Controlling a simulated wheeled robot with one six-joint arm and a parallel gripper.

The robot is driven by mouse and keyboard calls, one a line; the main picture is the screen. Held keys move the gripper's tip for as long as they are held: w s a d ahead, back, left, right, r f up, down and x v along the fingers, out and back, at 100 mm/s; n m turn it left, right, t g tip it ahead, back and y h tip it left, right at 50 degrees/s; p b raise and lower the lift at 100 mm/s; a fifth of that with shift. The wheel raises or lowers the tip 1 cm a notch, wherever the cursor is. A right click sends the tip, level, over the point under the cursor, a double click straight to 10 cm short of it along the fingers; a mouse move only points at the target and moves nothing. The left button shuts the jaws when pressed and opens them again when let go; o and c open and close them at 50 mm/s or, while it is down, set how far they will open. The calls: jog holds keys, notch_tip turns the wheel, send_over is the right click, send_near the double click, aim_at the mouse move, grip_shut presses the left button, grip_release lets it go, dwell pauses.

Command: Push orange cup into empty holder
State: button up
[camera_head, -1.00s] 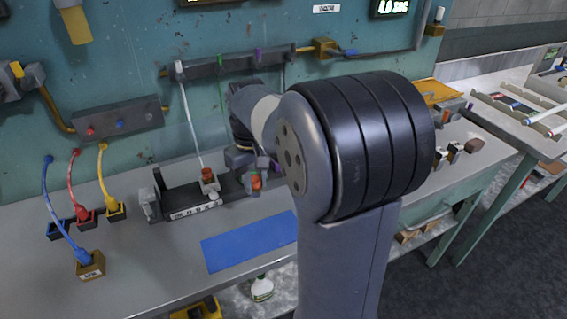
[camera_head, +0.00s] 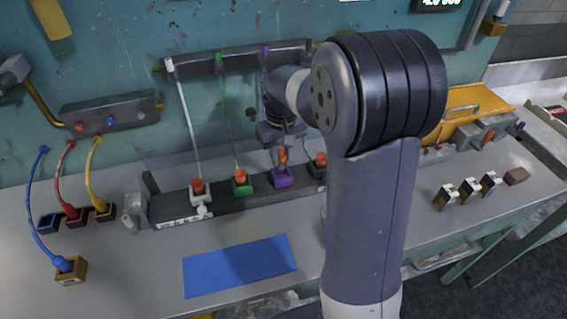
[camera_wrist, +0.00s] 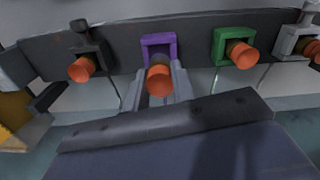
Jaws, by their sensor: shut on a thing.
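My gripper (camera_head: 282,152) is shut on an orange cup (camera_wrist: 158,80) at the purple holder (camera_head: 283,179). In the wrist view the grey fingers lie on either side of this cup, in front of the purple holder (camera_wrist: 159,42); how deep the cup sits is unclear. The green holder (camera_head: 240,187) and the white holder (camera_head: 199,193) each have an orange cup, as does the dark holder (camera_head: 318,170), partly hidden by my arm. The wrist view also shows the green holder's cup (camera_wrist: 242,55) and the dark holder's cup (camera_wrist: 82,69).
A black rail (camera_head: 172,208) carries the holders along the bench. White, green and purple cords hang from a wall bar (camera_head: 235,60). A blue mat (camera_head: 240,266) lies in front. Plugs with blue, red and yellow cables stand at left. Small blocks (camera_head: 467,190) stand at right.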

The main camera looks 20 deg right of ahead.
aim_at(282, 166)
jog(key=shift+f, duration=2)
jog(key=shift+f, duration=0.15)
jog(key=o, duration=1)
jog(key=shift+c, duration=0.2)
notch_tip(282, 166, up, 12)
jog(key=shift+r, duration=0.2)
jog(key=shift+f, duration=0.1)
notch_tip(282, 166, down, 12)
jog(key=shift+f, duration=0.2)
notch_tip(282, 166, up, 2)
jog(key=shift+r, duration=0.8)
